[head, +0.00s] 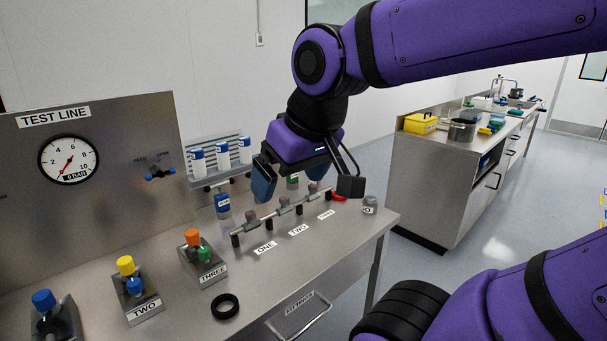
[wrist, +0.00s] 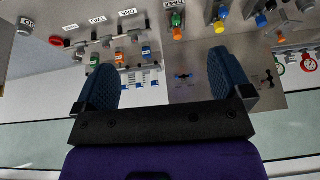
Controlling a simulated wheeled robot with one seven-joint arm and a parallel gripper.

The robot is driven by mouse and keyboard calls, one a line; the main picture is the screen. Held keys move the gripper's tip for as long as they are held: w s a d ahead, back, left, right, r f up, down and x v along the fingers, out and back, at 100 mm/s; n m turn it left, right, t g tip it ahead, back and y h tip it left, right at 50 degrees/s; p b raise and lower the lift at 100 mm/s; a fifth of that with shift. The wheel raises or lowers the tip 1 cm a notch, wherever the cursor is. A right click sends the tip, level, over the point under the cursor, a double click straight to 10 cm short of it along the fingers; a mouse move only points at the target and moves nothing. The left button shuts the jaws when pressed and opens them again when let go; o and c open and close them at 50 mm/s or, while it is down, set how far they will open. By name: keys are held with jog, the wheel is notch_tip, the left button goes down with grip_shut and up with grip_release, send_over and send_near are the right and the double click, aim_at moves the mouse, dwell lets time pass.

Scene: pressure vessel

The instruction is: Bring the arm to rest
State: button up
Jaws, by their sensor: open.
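My gripper (head: 305,178) is at the end of my purple arm, above the far part of the steel bench (head: 270,290) in the head view. Its two blue-padded fingers are spread, with nothing between them. The fingers also show wide apart in the wrist view (wrist: 165,85). In the head view the gripper hangs over and partly in front of a pipe manifold (head: 283,214) with labels ONE, TWO and a third. I cannot tell from the views how far the fingers are above the manifold.
A panel with a gauge (head: 68,160) near zero stands at the left. Valve blocks TWO (head: 145,308) and THREE (head: 204,272), a black ring (head: 225,306) and a blue-capped bottle (head: 222,203) stand on the bench. A bottle rack (head: 215,175) is behind.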

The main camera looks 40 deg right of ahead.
jog(key=shift+s+d+r, duration=0.1)
jog(key=shift+s+r, duration=0.1)
jog(key=shift+s, duration=0.45)
jog(key=shift+s+d+r, duration=0.1)
jog(key=shift+s+r, duration=0.1)
jog(key=shift+s, duration=0.4)
dwell(0.3)
